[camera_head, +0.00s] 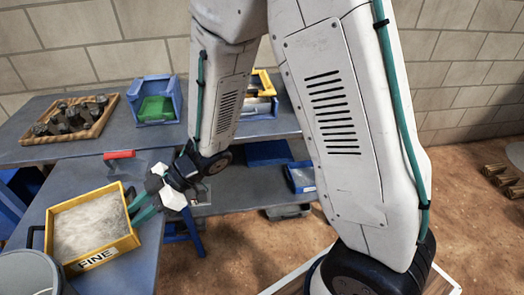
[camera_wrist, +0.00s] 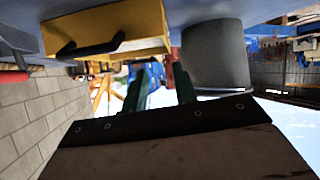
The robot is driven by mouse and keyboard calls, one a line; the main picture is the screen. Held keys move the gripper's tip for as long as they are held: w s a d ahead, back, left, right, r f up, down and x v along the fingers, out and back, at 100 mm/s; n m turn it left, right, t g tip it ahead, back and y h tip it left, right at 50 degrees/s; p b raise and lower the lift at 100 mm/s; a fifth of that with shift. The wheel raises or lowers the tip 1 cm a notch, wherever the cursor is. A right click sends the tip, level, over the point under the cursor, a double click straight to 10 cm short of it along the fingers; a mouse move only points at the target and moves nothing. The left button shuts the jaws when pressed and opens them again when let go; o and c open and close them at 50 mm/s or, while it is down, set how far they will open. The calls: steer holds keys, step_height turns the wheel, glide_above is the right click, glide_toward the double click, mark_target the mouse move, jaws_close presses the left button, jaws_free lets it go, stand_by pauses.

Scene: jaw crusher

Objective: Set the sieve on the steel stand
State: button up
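I cannot clearly identify a sieve or a steel stand in either view. A grey round vessel (camera_head: 28,275) is cut off at the lower left of the head view; it also shows as a grey cylinder (camera_wrist: 213,55) in the wrist view. I cannot tell whether it is the sieve. My gripper (camera_head: 140,204), with green fingers, is at the right side of a yellow bin of grey powder labelled FINE (camera_head: 131,241). In the wrist view, the fingers (camera_wrist: 160,88) are apart with nothing between them. The bin's dark handle (camera_wrist: 90,47) is close by.
A wooden tray (camera_head: 30,138) of dark cylindrical pieces and a blue bin with green contents (camera_head: 157,108) stand at the back. A red-handled scoop (camera_head: 119,155) lies behind the yellow bin. Blue bins (camera_head: 301,176) sit on the lower shelf. My arm hides part of the bench.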

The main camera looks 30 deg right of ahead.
steer(key=w+d+r+m+t+h, duration=0.45)
steer(key=w+d+r+t, duration=0.25)
steer(key=w+d, duration=0.25)
steer(key=s+d+r+m+h, duration=0.2)
steer(key=d+r+m+h, duration=0.15)
steer(key=d, duration=0.45)
steer(key=s+d+r+m+h, duration=0.1)
steer(key=d+r+m+h, duration=0.25)
steer(key=d, duration=0.45)
steer(key=s+d+r+m+g+h, duration=0.25)
steer(key=s+d+m, duration=0.2)
steer(key=s, duration=0.45)
steer(key=s+r+m+g+y, duration=0.1)
steer(key=s+g, duration=0.3)
steer(key=s, duration=1.2)
steer(key=shift+s+a+r+m+y, duration=0.15)
steer(key=shift+a+r+m+y, duration=0.3)
steer(key=shift+m, duration=0.25)
